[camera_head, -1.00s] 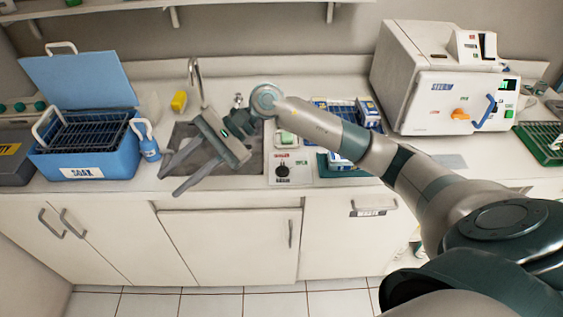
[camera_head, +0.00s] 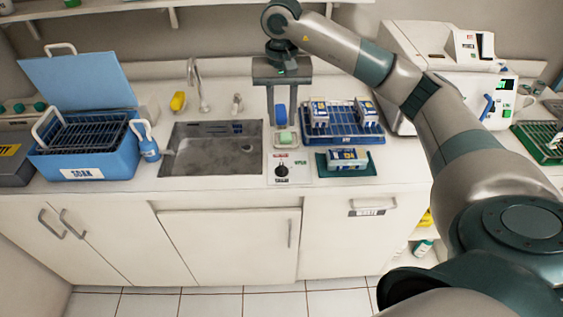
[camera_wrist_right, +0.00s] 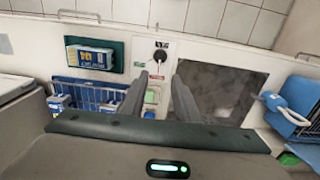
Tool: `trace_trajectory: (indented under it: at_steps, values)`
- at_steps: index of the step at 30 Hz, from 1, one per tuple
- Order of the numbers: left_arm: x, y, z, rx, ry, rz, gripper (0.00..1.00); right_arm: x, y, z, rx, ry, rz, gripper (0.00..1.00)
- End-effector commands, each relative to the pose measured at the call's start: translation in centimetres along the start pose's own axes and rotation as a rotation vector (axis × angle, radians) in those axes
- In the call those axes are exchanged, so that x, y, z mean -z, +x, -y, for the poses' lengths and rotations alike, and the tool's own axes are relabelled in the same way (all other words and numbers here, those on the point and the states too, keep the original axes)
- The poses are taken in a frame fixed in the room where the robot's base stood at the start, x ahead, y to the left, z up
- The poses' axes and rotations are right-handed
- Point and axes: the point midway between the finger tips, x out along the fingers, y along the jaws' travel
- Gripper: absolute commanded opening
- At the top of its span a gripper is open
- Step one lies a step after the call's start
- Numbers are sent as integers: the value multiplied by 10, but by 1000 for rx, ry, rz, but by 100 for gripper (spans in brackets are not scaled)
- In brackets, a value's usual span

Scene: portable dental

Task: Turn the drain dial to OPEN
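The drain dial (camera_head: 282,171) is a small black knob on a white plate (camera_head: 301,178) at the counter's front edge, right of the sink. Green lettering sits at the plate's upper right; the knob's pointing direction is too small to tell. In the right wrist view the dial (camera_wrist_right: 160,56) shows beyond the fingertips, roughly between their lines. My right gripper (camera_head: 288,116) points down above the counter behind the dial, its fingers apart and empty. They also show apart in the right wrist view (camera_wrist_right: 159,80). They do not touch the dial. My left gripper is out of view.
The sink (camera_head: 212,150) lies left of the dial. A green soap-like block (camera_head: 286,138) and a blue object (camera_head: 281,113) are behind it. A blue rack (camera_head: 345,133) with boxes and a green tray (camera_head: 367,168) with a blue-white pack stand to the right.

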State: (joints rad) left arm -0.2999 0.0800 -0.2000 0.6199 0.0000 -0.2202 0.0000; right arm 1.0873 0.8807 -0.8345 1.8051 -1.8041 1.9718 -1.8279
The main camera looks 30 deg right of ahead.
Motion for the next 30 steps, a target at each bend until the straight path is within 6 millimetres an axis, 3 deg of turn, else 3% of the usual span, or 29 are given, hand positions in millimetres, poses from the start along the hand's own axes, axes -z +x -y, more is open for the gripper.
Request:
trace_trajectory:
  at_steps: [11, 30]
  values:
    - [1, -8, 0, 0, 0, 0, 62, -1, 18, 0, 0, 1, 4, 29]
    - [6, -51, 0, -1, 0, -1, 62, -2, 124, 1, 1, 1, 5, 29]
